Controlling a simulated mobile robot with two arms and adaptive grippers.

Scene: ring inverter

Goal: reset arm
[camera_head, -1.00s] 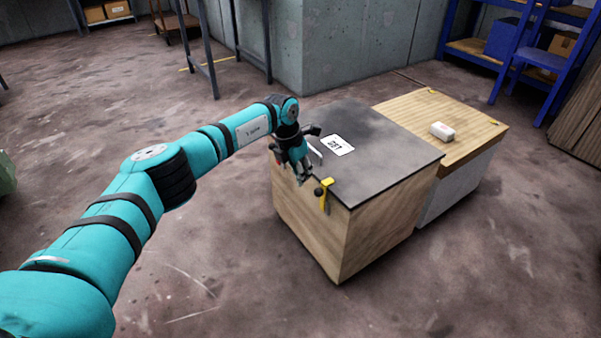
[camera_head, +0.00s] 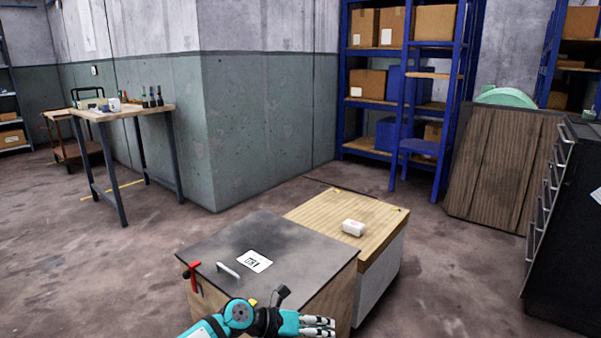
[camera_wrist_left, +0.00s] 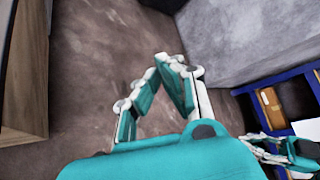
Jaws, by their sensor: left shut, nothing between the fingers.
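My left gripper (camera_head: 333,326) is at the bottom of the head view, in front of the dark-topped wooden cabinet (camera_head: 290,245). Its fingers point right, are closed together and hold nothing. In the left wrist view its fingers (camera_wrist_left: 168,62) meet at their tips above the bare floor. The cabinet top carries a metal handle (camera_head: 229,270) and a printed white card (camera_head: 255,261). A red lever (camera_head: 191,274) is at its left corner. A yellow part (camera_head: 252,302) shows just above my arm, mostly hidden.
A lighter wooden-topped cabinet (camera_head: 320,207) with a small white block (camera_head: 353,228) adjoins behind. A worktable (camera_head: 130,112) stands at the left. Blue shelves (camera_head: 397,120) stand at the back, and a dark drawer unit (camera_head: 570,230) at the right. The floor at left is open.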

